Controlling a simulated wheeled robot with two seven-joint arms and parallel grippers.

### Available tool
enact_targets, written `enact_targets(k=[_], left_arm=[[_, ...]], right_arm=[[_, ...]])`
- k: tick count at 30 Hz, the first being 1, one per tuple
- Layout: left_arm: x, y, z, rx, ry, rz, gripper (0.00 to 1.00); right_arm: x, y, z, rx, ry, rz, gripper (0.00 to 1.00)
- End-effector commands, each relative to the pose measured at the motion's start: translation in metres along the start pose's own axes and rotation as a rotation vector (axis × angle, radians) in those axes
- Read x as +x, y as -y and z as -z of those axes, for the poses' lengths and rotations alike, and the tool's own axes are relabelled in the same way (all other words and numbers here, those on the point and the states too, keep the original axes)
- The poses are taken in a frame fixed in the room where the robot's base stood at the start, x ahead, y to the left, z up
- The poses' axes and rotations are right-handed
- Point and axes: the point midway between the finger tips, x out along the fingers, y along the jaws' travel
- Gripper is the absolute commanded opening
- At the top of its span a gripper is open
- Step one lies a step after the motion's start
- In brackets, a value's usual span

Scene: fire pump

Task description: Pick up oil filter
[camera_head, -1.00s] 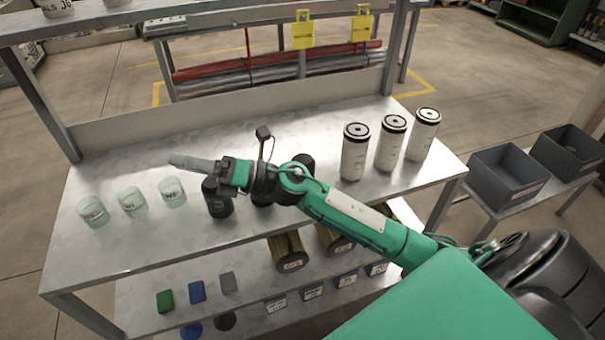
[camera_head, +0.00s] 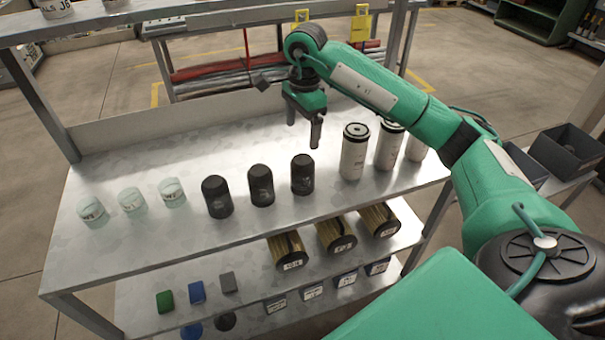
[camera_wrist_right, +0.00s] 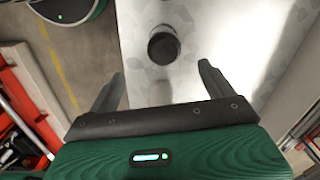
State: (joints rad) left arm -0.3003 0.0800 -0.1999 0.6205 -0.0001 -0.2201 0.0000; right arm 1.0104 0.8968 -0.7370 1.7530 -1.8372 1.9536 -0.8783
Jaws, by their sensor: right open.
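No label reading oil filter is legible. Three black domed canisters (camera_head: 261,186) stand upright in a row mid-shelf. Three white canisters with black tops (camera_head: 353,152) stand to their right, two partly hidden by my right arm. Gold-brown cylinders (camera_head: 336,235) lie on the lower shelf. My right gripper (camera_head: 303,135) is open and empty, pointing down, above and behind the rightmost black canister (camera_head: 302,176). In the right wrist view a black round-topped canister (camera_wrist_right: 163,46) stands beyond the open fingertips (camera_wrist_right: 161,70), apart from them. My left gripper is not in view.
Three clear glass jars (camera_head: 132,202) stand at the left of the metal shelf (camera_head: 110,245). Small coloured boxes (camera_head: 197,292) sit on the lower shelf. Grey bins (camera_head: 566,153) are at the right. The shelf's middle front is bare.

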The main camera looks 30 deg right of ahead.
Motion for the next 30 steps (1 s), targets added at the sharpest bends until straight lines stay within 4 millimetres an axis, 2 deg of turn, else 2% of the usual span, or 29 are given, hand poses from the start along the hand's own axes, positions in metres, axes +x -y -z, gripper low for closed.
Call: enact_targets(k=[2,5,16,23,30], left_arm=[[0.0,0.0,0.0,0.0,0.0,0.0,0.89],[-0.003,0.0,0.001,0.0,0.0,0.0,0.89],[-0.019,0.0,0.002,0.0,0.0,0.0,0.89],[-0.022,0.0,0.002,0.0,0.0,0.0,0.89],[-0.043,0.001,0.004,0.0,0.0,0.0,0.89]], right_arm=[[-0.003,-0.001,0.009,0.006,-0.032,-0.007,0.84],[0.003,-0.001,0.012,0.008,-0.043,-0.013,0.84],[0.066,-0.002,0.013,0.008,-0.038,-0.014,0.84],[0.082,-0.001,0.013,0.007,-0.038,-0.01,0.84],[0.108,0.005,0.01,0.008,-0.037,-0.015,0.84]])
